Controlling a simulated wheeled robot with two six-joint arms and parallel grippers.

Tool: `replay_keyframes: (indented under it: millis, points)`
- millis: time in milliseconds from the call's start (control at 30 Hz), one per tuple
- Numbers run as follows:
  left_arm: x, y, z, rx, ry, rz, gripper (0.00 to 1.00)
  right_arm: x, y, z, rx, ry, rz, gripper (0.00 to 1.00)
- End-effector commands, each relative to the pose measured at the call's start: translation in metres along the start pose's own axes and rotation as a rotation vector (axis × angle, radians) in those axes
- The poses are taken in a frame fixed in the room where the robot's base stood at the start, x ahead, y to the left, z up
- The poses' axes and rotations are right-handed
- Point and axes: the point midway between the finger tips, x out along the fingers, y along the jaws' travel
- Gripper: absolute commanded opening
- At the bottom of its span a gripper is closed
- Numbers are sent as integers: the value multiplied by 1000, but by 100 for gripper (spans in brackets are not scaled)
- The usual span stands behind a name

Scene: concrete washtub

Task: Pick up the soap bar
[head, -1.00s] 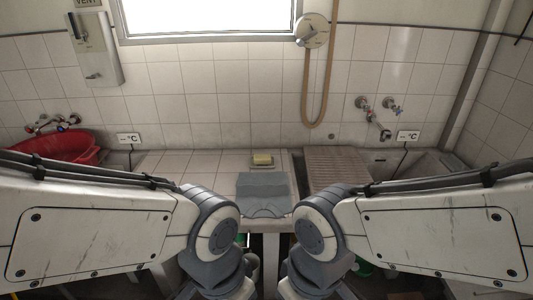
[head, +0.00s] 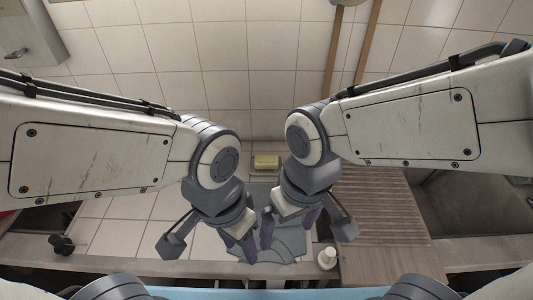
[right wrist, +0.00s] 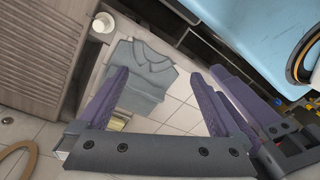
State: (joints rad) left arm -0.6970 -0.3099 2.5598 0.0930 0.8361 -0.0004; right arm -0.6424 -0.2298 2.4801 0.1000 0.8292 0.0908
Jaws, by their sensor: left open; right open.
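The soap bar (head: 266,161) is a small yellow block on the tiled counter against the back wall, just beyond a folded grey shirt. In the right wrist view a yellowish piece of it (right wrist: 119,121) shows low down, mostly hidden by a finger and the palm of my right gripper. My left gripper (head: 238,246) points down over the near part of the shirt, short of the soap. My right gripper (head: 290,228) is open and empty over the shirt's right side, nearer than the soap. Its purple fingers stand apart in its wrist view (right wrist: 157,80). My two grippers are close together.
The folded grey shirt (right wrist: 147,75) lies flat on the tiles. A small white bottle or cup (head: 327,258) stands at the front right. A ribbed brown board (head: 380,220) covers the right side, beside a basin (head: 475,205). The tiles at left (head: 120,225) are mostly clear.

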Motion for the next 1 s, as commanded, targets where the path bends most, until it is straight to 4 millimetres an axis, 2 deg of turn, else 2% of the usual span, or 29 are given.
replay_keyframes:
  millis: [167,200,267,300,400,500,600,733,833,1000]
  points:
    - [10,-1,1,0,0,0,50,3,14,-99,475,-9,-31,100]
    - [12,-1,1,0,0,0,50,7,22,-125,610,-13,-40,100]
    - [15,-1,1,0,0,0,50,14,36,-164,813,-19,-56,100]
    - [17,-1,1,0,0,0,50,21,47,-188,947,-24,-66,100]
    - [22,-2,1,0,0,0,50,43,79,-242,1269,-42,-94,100]
    - [26,-2,2,0,0,0,50,68,113,-284,1553,-63,-121,100]
    - [28,-2,2,0,0,0,50,90,142,-311,1778,-84,-144,100]
    - [30,-2,2,0,0,0,50,110,167,-329,1965,-106,-163,100]
    - [30,-2,2,0,0,0,50,120,176,-336,2035,-115,-172,100]
    - [28,-2,2,0,0,0,50,145,174,-338,2057,-120,-170,100]
